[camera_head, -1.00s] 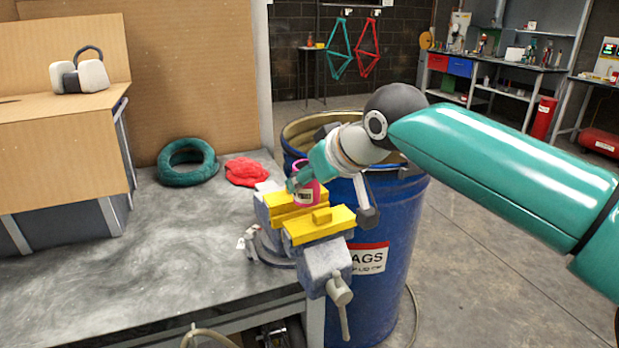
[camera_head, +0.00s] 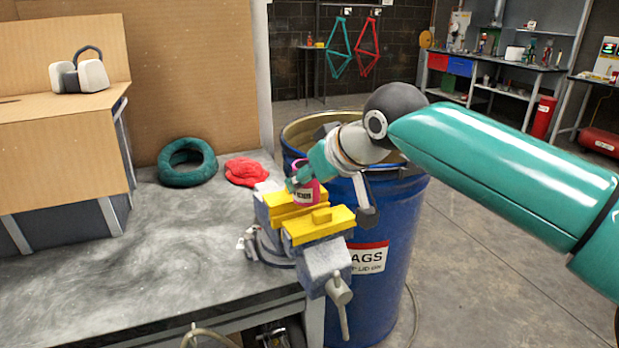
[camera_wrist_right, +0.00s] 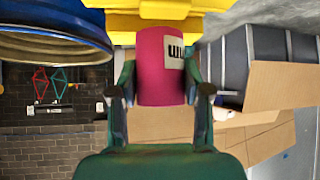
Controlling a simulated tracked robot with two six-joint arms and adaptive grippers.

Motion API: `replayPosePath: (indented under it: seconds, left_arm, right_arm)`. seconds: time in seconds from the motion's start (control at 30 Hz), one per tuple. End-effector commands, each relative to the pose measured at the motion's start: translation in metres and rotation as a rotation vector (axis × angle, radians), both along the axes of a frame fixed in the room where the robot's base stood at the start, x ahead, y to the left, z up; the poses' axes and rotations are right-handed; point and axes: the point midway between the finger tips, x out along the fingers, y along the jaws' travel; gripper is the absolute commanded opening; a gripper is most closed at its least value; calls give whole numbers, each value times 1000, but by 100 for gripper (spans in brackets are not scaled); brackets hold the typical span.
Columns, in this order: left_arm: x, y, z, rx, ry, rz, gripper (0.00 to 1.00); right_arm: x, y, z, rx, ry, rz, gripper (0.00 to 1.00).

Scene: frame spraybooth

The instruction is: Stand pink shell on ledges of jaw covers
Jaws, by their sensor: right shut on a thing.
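The pink shell (camera_head: 307,194) is a small cylinder with a white label. My right gripper (camera_head: 303,178) is shut on the shell from behind. In the right wrist view the shell (camera_wrist_right: 160,66) sits between the two green fingers (camera_wrist_right: 160,92), and its far end meets or nearly meets the yellow covers (camera_wrist_right: 155,22). I cannot tell whether it rests on the ledges. My left gripper is out of view.
A blue drum (camera_head: 385,240) stands close behind and right of the vise, under my right arm. A green ring (camera_head: 187,163) and a red cloth (camera_head: 245,172) lie on the grey bench (camera_head: 170,260). The bench is clear left of the vise.

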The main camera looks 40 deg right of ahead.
Motion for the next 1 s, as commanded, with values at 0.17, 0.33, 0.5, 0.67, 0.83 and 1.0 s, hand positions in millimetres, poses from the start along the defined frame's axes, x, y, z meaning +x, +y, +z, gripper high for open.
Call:
replayPosePath:
  seconds: [0.17,0.33,0.5,0.67,0.83,1.0]
  left_arm:
    - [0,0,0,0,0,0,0]
    - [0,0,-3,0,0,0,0]
    - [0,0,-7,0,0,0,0]
    - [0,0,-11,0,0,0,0]
    - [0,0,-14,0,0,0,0]
    - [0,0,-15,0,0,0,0]
  right_arm:
    - [0,0,0,0,-1,0,4]
    - [0,0,-3,1,-1,-1,4]
    - [-1,-1,-7,1,-1,-2,4]
    - [-1,-1,-11,1,-1,-2,4]
    - [-1,-1,-16,1,-1,-2,4]
    - [-1,0,-17,0,0,-1,59]
